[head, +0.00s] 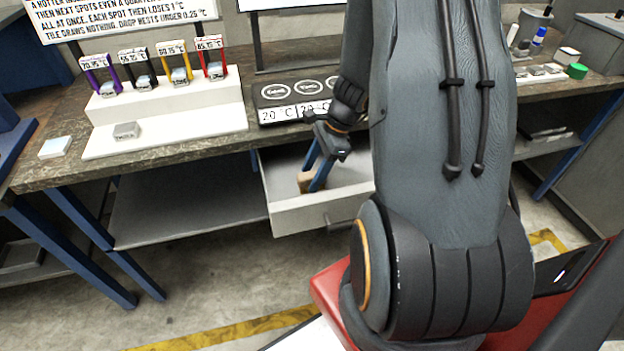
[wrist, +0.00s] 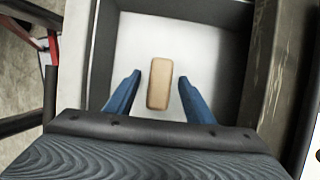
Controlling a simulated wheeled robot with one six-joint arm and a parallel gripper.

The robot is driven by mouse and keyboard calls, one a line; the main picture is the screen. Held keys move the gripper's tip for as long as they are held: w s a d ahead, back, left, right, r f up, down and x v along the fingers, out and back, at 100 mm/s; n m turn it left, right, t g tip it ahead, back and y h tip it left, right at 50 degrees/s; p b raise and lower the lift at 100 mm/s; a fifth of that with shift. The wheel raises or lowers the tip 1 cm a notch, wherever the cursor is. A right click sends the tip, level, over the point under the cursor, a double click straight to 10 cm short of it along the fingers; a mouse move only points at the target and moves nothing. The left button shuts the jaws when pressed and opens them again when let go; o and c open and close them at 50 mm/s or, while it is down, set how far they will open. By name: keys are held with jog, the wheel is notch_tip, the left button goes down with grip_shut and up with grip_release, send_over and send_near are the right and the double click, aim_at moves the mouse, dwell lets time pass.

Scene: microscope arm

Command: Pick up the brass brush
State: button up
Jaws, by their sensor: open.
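A tan, block-shaped object (wrist: 159,84), which may be the brass brush, lies on the pale floor of the open drawer (head: 284,216). No bristles show on it. In the head view the tan object (head: 304,181) is partly hidden behind my gripper (head: 315,176). My gripper reaches down into the drawer with its blue fingers open. In the wrist view the fingers of my gripper (wrist: 158,96) stand on the left and right of the tan object, with a gap on each side. Whether the fingertips are level with it is unclear.
The drawer's walls close in around my fingers. The bench top (head: 210,150) overhangs the drawer's back. A stepped white stand (head: 200,120) with several coloured holders stands on the left. A black panel with round pads (head: 276,92) sits above the drawer.

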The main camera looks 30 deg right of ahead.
aim_at(312, 174)
jog(key=shift+a+f, duration=0.15)
jog(key=shift+f, duration=0.15)
grip_shut()
jog(key=shift+r, duration=0.15)
notch_tip(312, 174, up, 10)
jog(key=shift+f+b, duration=0.1)
jog(key=shift+b, duration=0.3)
